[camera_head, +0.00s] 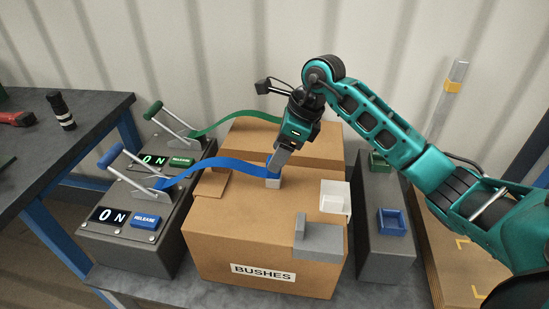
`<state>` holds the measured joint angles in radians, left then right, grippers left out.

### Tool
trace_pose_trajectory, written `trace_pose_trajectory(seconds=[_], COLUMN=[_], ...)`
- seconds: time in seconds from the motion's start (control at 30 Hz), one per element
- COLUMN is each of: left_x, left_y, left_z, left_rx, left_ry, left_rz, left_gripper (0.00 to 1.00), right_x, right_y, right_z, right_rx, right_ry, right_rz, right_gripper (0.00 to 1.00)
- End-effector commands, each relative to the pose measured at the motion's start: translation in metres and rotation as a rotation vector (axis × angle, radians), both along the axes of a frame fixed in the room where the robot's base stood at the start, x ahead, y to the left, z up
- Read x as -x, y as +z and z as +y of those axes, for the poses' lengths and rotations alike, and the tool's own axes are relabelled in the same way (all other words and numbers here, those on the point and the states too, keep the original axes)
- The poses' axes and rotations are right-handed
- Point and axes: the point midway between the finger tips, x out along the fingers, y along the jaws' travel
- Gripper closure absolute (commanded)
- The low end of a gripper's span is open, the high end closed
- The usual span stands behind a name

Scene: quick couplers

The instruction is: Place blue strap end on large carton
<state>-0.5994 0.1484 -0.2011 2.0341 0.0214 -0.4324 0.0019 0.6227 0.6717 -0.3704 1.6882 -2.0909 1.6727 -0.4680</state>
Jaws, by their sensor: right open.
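The blue strap (205,167) runs from the left dark box with the blue-handled lever, over the left edge of the large carton. The large carton (215,235) is brown and labelled BUSHES. The strap's end piece (273,182), small and pale, is at the carton's top. My right gripper (276,168) points down at the strap end and is open. Its fingers partly hide the strap end, and I cannot tell if the end touches the carton. My left gripper is not in view.
A green strap (235,116) runs to the carton behind. A white block (334,197) and a grey block (317,238) sit at the carton's right edge. A dark box with a blue socket (392,222) stands right. A dark table (75,130) is at left.

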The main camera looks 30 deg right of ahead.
Motion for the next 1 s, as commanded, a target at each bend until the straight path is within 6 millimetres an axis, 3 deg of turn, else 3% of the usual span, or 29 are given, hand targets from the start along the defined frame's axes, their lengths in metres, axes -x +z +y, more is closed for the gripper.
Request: trace_pose_trajectory(seconds=[0.03, 0.2, 0.4, 1.0], left_x=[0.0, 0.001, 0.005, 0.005], left_y=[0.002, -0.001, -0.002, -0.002], left_z=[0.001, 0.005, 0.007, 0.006], left_rx=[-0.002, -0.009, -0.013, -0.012], left_ry=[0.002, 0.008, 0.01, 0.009], left_rz=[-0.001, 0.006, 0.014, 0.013], left_gripper=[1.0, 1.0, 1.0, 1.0], right_x=[0.002, 0.01, 0.017, 0.019], right_y=[0.014, 0.048, 0.073, 0.08], right_z=[-0.005, -0.016, -0.024, -0.026], right_rx=[0.003, 0.001, 0.0, -0.001], right_ry=[-0.002, -0.002, -0.002, -0.001], right_rz=[-0.006, -0.005, -0.002, 0.0], right_gripper=[0.36, 0.36, 0.36, 0.36])
